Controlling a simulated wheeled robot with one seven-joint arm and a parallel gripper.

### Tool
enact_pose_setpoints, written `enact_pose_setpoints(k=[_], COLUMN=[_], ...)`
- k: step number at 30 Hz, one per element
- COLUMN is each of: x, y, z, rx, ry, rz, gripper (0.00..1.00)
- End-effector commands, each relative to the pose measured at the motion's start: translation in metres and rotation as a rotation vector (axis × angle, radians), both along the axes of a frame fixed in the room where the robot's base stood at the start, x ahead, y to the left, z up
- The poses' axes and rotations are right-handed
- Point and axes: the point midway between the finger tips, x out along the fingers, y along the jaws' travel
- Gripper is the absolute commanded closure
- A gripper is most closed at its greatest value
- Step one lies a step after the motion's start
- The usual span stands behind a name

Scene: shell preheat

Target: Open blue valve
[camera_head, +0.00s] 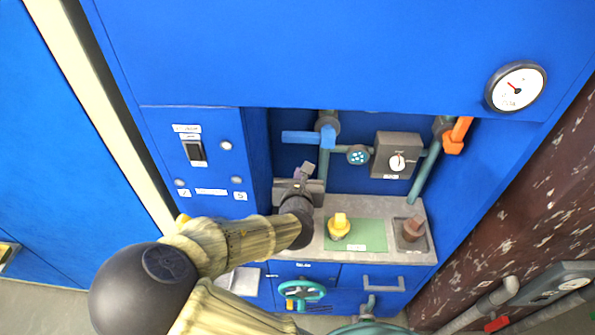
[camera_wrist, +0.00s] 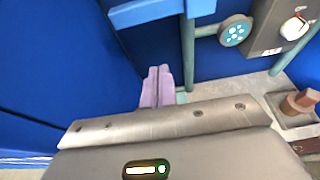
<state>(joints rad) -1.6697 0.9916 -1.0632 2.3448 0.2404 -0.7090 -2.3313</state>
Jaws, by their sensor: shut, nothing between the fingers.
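The blue valve (camera_head: 308,137) has a flat blue lever that points left, across a vertical green pipe, in the head view. In the wrist view its lever (camera_wrist: 150,12) crosses the top of the picture. My gripper (camera_head: 306,167) is below the lever in the head view, apart from it. In the wrist view my gripper's purple fingers (camera_wrist: 156,85) are together with nothing between them, and they point up towards the recess below the lever.
An orange valve handle (camera_head: 457,136) is at the right of the recess. A grey box with a dial (camera_head: 397,155) hangs between the pipes. A yellow knob (camera_head: 339,227) and a brown knob (camera_head: 412,230) stand on the counter. Blue cabinet walls enclose the recess.

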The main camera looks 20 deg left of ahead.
Motion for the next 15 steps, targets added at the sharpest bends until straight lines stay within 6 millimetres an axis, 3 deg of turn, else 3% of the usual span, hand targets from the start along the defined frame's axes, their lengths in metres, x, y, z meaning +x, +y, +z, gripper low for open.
enact_pose_setpoints(k=[15], x=[0.074], y=[0.022], z=[-0.026], rx=[0.002], ry=[-0.001], rz=[0.008], gripper=[1.00])
